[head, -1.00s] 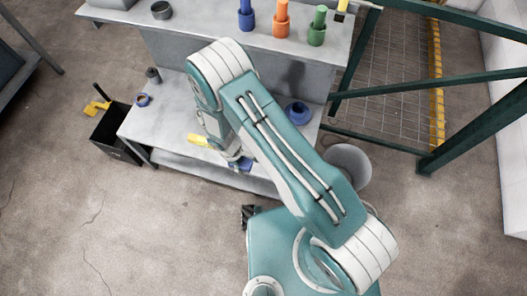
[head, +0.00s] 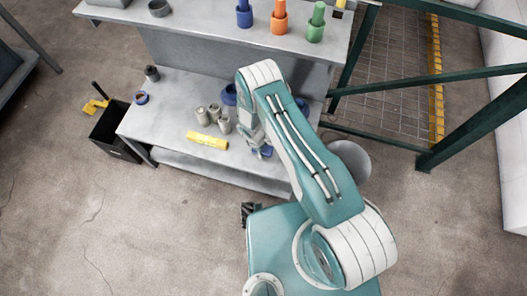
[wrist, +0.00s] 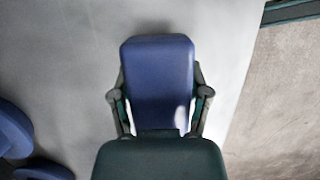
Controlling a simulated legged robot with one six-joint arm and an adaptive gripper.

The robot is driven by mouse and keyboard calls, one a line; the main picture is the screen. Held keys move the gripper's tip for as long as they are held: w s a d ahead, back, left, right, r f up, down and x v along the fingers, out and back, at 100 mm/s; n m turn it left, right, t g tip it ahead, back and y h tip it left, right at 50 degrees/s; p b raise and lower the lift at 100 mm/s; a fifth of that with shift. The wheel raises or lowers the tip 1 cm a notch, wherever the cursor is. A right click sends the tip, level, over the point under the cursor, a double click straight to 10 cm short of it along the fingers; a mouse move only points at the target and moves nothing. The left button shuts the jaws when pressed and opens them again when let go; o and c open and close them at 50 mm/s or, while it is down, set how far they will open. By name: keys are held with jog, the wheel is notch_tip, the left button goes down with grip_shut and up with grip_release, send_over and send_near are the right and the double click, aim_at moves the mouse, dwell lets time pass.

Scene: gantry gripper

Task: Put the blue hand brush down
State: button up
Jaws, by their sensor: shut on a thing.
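The blue hand brush (wrist: 158,75) fills the middle of the wrist view, between the two fingers of my gripper (wrist: 160,108). My gripper is shut on it. In the head view a bit of the blue brush (head: 265,151) shows below my arm, over the right front part of the grey workbench (head: 180,105). Much of the brush and my gripper is hidden there by my arm. I cannot tell whether the brush touches the bench top.
A yellow cylinder (head: 207,140) and several grey cans (head: 202,116) stand or lie left of my gripper. A blue round thing (head: 229,95) is behind. The bench's front edge is close.

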jog(key=shift+a+f, duration=0.15)
jog(key=shift+f, duration=0.15)
jog(key=shift+f, duration=0.25)
jog(key=o, duration=1.1)
jog(key=shift+s+f, duration=0.1)
jog(key=v, duration=1.2)
jog(key=shift+r, duration=0.45)
